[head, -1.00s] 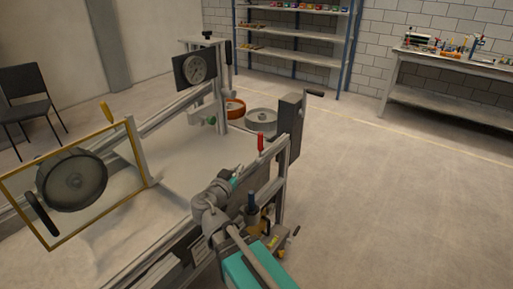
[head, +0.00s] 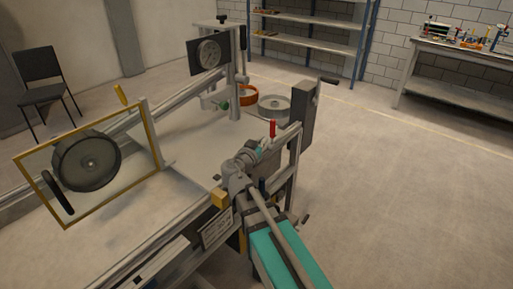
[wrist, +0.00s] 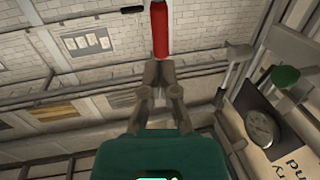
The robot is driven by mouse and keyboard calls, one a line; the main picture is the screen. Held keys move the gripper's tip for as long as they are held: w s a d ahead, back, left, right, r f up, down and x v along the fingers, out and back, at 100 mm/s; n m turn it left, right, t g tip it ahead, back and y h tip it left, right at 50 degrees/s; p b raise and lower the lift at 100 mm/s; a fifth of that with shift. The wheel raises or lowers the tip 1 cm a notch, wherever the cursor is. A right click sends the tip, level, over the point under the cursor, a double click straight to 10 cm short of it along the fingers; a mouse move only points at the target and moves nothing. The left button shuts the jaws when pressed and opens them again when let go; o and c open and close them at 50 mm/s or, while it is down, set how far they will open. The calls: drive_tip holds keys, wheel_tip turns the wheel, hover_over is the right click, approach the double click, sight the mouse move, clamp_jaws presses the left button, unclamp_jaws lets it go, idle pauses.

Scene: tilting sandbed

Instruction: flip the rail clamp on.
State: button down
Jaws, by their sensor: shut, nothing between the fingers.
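A red-handled lever (head: 272,129) stands upright on the near rail of the sandbed, beside the grey post with a crank. In the wrist view its red handle (wrist: 160,30) is straight ahead of my fingertips. A yellow-handled lever (head: 121,94) leans on the far rail, by the yellow-framed panel. No label shows which lever is the rail clamp. My gripper (head: 264,149) is just below and left of the red handle in the head view. Its fingers (wrist: 158,75) are together and empty. I cannot tell whether they touch the lever.
The sandbed (head: 185,150) spreads left of my arm. A grey post with a crank (head: 305,100) stands close behind the red lever. The floor at right is clear.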

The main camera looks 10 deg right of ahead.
sight(271, 129)
drive_tip(key=shift+x, duration=2.75)
drive_tip(key=shift+a+r, duration=0.1)
drive_tip(key=shift+a, duration=0.05)
drive_tip(key=shift+w+p, duration=0.1)
drive_tip(key=shift+p, duration=0.3)
